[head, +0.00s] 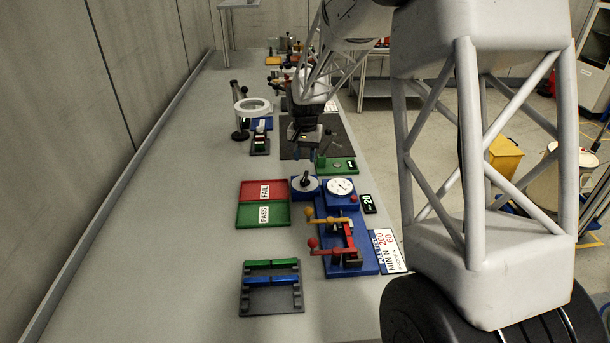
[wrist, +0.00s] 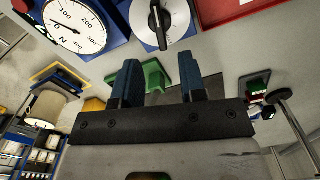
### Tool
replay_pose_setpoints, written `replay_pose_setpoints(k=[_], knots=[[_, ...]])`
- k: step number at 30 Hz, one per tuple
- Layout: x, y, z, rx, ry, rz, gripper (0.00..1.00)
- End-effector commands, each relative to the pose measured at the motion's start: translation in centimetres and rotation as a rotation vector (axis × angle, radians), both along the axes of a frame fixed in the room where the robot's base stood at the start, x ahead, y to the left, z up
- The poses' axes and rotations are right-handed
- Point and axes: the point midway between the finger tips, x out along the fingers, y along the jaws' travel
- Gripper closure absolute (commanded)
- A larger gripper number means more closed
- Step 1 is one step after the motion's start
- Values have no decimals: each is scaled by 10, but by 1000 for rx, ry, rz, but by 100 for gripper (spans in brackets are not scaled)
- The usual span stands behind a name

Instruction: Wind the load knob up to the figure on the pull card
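The load knob (head: 305,184) is a black bar handle on a pale round plate in a blue housing. It also shows in the wrist view (wrist: 158,18), beyond my fingertips. Beside it is the white dial gauge (head: 340,187), also in the wrist view (wrist: 75,25); I cannot read its needle surely. The pull card (head: 387,250) lies at the table's right edge and seems to read MIN 200 N, with smaller print unclear. My gripper (head: 305,138) is behind the knob, apart from it. In the wrist view its blue fingers (wrist: 159,78) are apart with nothing held.
A red FAIL tray (head: 248,190) and green PASS tray (head: 245,215) lie left of the knob. A blue fixture (head: 367,262) with red and yellow levers stands in front. A rack (head: 253,302) is at front left.

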Motion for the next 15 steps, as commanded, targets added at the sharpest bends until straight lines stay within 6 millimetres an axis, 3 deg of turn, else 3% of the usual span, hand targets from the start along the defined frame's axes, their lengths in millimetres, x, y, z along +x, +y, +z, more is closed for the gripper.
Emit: replay_pose_setpoints(k=[15], knots=[[0,0,-11,0,1,0,62]])
